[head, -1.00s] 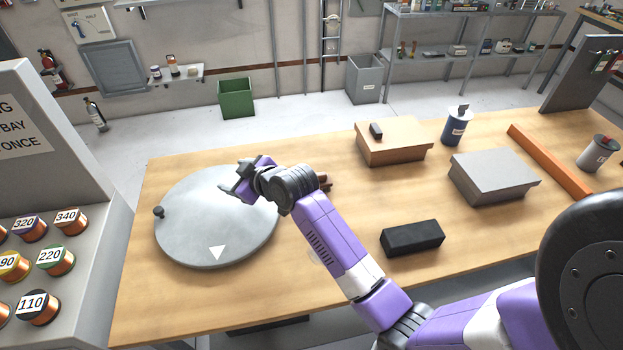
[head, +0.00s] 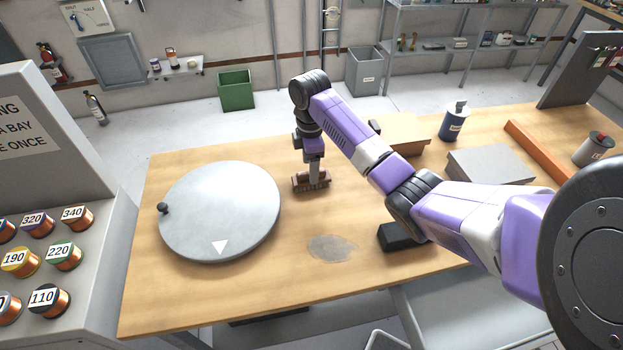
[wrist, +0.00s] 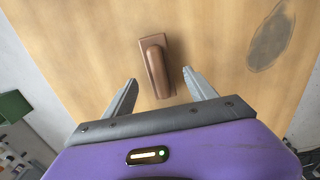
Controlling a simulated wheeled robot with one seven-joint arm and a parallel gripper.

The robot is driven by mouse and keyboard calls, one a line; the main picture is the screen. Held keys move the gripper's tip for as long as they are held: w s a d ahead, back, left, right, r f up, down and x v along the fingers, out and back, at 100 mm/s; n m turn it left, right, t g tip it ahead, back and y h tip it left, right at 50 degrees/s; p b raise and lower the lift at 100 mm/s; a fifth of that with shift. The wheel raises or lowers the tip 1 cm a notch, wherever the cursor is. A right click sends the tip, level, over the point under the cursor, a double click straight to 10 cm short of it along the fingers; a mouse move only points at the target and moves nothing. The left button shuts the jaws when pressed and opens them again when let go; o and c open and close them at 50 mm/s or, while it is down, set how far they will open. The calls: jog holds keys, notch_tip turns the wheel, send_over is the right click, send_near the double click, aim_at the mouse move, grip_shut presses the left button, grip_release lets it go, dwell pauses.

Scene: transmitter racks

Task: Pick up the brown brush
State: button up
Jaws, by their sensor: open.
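The brown brush (head: 311,181) lies on the wooden table just right of the round grey disc. In the wrist view the brush (wrist: 156,66) has a raised rounded handle on a flat block. My gripper (head: 313,172) points down above the brush in the head view and hides part of it. In the wrist view my gripper (wrist: 160,84) is open, with one finger on each side of the brush's near end. The fingers stand apart from the brush, with nothing between them and no contact visible.
The round grey disc (head: 219,213) with a dark knob is left of the brush. A grey stain (head: 332,247) marks the table in front. A black block (head: 396,238), a tan box (head: 405,130) and a grey box (head: 490,168) are to the right, partly behind my arm.

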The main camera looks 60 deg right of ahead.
jog(key=shift+s+d+f+p, duration=0.1)
jog(key=shift+f+p, duration=0.35)
jog(key=shift+f, duration=2.2)
grip_shut()
